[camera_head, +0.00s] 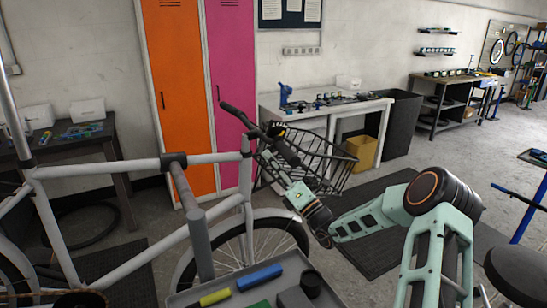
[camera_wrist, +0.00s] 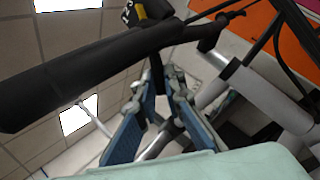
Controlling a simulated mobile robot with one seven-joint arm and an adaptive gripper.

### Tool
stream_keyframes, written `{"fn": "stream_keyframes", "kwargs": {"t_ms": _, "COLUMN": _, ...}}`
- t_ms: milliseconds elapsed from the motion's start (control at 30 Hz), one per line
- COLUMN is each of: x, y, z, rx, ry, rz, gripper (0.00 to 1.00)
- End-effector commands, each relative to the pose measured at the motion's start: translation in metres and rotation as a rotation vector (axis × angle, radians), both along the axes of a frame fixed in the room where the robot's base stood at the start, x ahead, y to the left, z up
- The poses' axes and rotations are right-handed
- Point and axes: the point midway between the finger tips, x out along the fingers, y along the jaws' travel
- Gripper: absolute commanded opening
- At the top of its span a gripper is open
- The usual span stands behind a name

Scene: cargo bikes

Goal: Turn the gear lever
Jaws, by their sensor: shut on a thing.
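The bike's black handlebar (camera_head: 283,146) is beside the front basket in the head view. In the wrist view the handlebar (camera_wrist: 112,52) crosses overhead from the left grip. A black-and-yellow piece (camera_wrist: 150,12) sits on top of it. My gripper (camera_wrist: 160,80) reaches up from below, its two blue fingers close together. A small dark part, apparently the gear lever (camera_wrist: 156,72), hangs below the bar between the fingertips, and they are shut on it. In the head view my gripper (camera_head: 290,180) is beside the basket, just below the handlebar; its fingertips are too small to make out.
The white bike frame (camera_head: 110,165) fills the left side, with its front wheel (camera_head: 250,246) at the lower middle. The black wire basket (camera_head: 315,160) is close to my gripper. A tray (camera_head: 205,300) with coloured items is at the bottom. Lockers (camera_head: 178,80) and benches line the wall.

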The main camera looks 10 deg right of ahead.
Motion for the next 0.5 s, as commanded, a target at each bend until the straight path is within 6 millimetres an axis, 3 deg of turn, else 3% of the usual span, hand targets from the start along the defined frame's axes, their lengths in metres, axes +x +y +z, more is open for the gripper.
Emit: {"fn": "stream_keyframes", "kwargs": {"t_ms": 500, "x": -0.0018, "y": 0.0051, "z": 0.0050, "rx": 0.116, "ry": 0.037, "rz": 0.001, "gripper": 0.00}}
